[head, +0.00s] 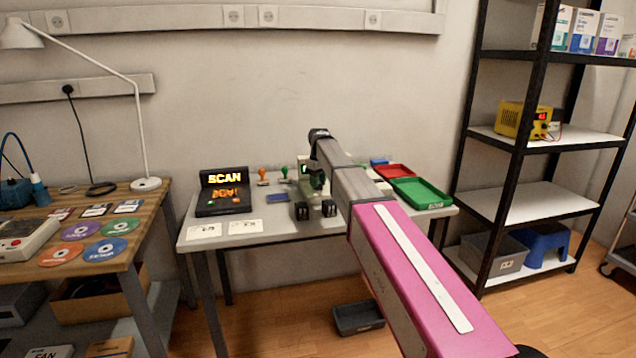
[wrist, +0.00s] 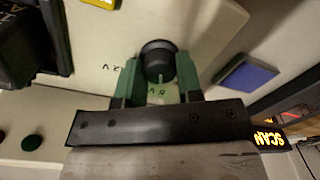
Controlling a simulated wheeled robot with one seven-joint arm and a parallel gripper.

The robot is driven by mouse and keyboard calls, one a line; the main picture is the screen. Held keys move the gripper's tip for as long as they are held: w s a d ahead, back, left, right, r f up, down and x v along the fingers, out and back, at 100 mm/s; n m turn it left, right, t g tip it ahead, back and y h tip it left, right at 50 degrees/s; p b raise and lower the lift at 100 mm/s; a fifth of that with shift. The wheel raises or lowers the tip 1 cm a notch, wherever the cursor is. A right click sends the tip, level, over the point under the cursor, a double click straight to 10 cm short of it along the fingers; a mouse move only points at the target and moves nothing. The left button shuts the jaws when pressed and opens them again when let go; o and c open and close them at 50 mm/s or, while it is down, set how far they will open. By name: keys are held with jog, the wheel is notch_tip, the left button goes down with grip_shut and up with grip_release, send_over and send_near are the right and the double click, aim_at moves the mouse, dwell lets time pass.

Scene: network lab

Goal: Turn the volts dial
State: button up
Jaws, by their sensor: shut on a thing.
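In the wrist view, a round black dial (wrist: 158,56) stands out from a pale panel (wrist: 105,45) with a few dark letters printed near it. They are too small to read surely, so I cannot confirm the volts marking. The two green fingers of my gripper (wrist: 158,78) sit on either side of the dial and are shut on it. In the head view, my gripper (head: 318,182) is at a pale instrument (head: 304,166) on the grey table. My arm hides most of that instrument and the dial.
On the grey table (head: 250,240) are a SCAN display unit (head: 223,192), a blue pad (head: 270,198), dark blocks (head: 302,210), a red tray (head: 394,171) and a green tray (head: 420,192). A wooden bench (head: 130,250) stands left, a black-framed shelf (head: 545,140) right.

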jog(key=m, duration=0.4)
jog(key=shift+m, duration=0.3)
jog(key=m, duration=0.4)
jog(key=shift+m, duration=0.3)
jog(key=m, duration=0.4)
jog(key=shift+m, duration=2.1)
jog(key=o, duration=0.9)
